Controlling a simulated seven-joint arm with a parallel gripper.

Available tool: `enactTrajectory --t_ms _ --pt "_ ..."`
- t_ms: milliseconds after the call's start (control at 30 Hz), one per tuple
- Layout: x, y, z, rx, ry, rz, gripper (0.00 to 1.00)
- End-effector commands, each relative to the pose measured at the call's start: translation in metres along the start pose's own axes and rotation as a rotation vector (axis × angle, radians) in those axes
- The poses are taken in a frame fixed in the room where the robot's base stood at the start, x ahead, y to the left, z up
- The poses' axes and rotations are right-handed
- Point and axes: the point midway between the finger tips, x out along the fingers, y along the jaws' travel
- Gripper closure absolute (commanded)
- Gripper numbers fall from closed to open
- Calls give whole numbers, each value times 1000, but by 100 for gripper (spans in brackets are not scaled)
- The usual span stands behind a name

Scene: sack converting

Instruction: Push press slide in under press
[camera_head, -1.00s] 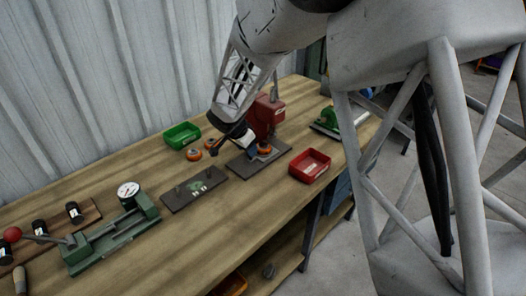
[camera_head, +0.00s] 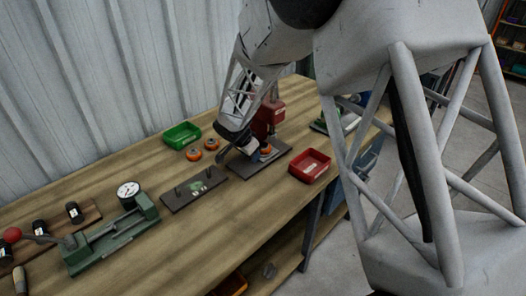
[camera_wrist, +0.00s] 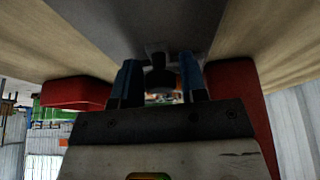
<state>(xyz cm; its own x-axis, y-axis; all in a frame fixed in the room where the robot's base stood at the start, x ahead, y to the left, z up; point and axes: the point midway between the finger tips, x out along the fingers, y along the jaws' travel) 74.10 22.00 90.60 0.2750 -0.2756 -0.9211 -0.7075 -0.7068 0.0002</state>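The red press (camera_head: 269,113) stands on a dark base plate (camera_head: 250,172) near the back of the bench. The press slide, with an orange-rimmed part (camera_head: 266,149) on it, is at the front of the press. My gripper (camera_head: 247,149) is low over the plate, just left of the orange-rimmed part and partly covering the slide. In the wrist view, the two blue fingers (camera_wrist: 160,82) stand apart. A dark knob-like piece (camera_wrist: 160,76) shows between them, and contact with it is unclear. The red press body (camera_wrist: 240,90) is at the right there.
A red tray (camera_head: 309,167) is right of the plate; a green tray (camera_head: 182,135) and two orange-rimmed parts (camera_head: 195,154) are left. A dark plate with pins (camera_head: 194,189) and a green fixture with a dial (camera_head: 128,190) lie nearer.

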Motion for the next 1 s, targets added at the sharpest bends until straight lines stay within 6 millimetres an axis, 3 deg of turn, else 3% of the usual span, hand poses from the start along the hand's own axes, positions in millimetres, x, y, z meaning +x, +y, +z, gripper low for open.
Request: enactTrajectory --t_ms 33,200,1000 --pt "0 0 0 0 0 0 68" --pt "0 0 0 0 0 0 93" --pt "6 0 -16 0 1 -1 93"
